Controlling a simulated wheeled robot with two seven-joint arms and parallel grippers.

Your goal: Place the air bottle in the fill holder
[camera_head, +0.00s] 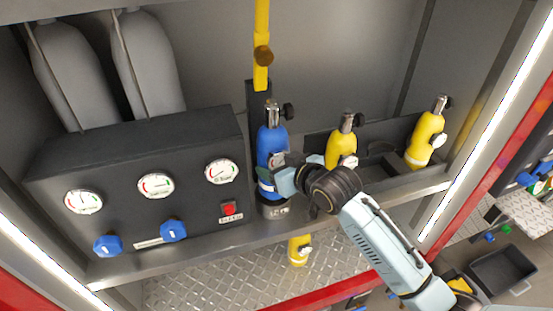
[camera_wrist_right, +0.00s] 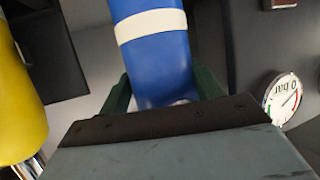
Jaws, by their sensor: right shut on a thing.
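The blue air bottle (camera_head: 271,143) with a white band stands upright between the gauge panel and the yellow bottles. It fills the middle of the right wrist view (camera_wrist_right: 158,58). My right gripper (camera_head: 277,177) comes in from the right and is shut on its lower part. In the wrist view the green fingers (camera_wrist_right: 164,92) lie on either side of it. The fill holder (camera_head: 274,210) is a dark cup right under the bottle; I cannot tell whether the bottle's base is seated in it. My left gripper is out of view.
The gauge panel (camera_head: 140,190) with blue knobs and a red button (camera_head: 229,209) is close on the left. Yellow bottles (camera_head: 341,147) (camera_head: 426,138) stand in the rack on the right. Another yellow bottle (camera_head: 299,249) is below the shelf.

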